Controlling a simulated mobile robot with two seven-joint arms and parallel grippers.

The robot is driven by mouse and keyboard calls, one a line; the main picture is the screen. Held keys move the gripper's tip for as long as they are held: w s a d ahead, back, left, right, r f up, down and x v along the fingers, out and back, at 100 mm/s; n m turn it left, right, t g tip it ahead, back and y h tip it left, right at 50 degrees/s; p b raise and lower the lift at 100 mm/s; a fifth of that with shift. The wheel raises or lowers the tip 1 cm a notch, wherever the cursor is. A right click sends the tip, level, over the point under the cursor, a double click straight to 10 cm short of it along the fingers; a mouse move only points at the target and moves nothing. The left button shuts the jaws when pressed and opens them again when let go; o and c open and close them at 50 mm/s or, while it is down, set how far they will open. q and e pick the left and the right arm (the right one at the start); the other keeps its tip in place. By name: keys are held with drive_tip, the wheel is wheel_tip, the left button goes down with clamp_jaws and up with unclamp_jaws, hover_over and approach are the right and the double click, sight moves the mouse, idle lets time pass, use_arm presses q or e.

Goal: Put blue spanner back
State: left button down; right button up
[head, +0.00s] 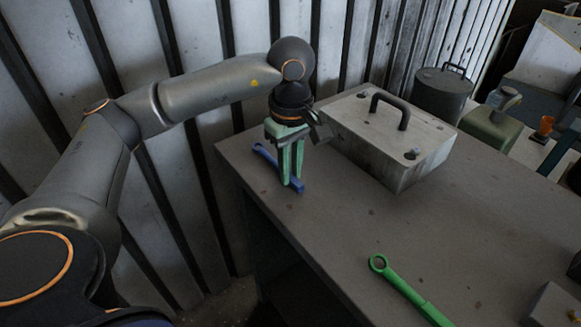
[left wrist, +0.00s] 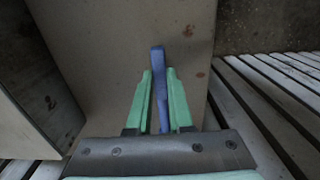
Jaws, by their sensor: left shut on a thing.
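The blue spanner (head: 265,154) is at the far left corner of the grey table (head: 330,225), close to the table's left edge. My left gripper (head: 291,184) points down with its green fingers shut on the spanner; the fingers hide part of its middle. In the left wrist view the spanner (left wrist: 158,62) runs between the two green fingers (left wrist: 159,80), with one end sticking out past the tips. I cannot tell whether the spanner touches the tabletop or is just above it. My right gripper is not in view.
A grey metal box with a black handle (head: 389,135) stands right of my left gripper. A green spanner (head: 405,288) lies at the front. A dark canister (head: 442,92) and an olive container (head: 490,130) stand behind. The middle of the table is clear. A corrugated wall is at the left.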

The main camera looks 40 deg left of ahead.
use_arm(q)
drive_tip(key=shift+f, duration=0.2)
drive_tip(key=shift+c, duration=1.3)
unclamp_jaws()
drive_tip(key=shift+r, duration=0.1)
drive_tip(key=shift+r+p, duration=2.9)
drive_tip(key=shift+r, duration=1.05)
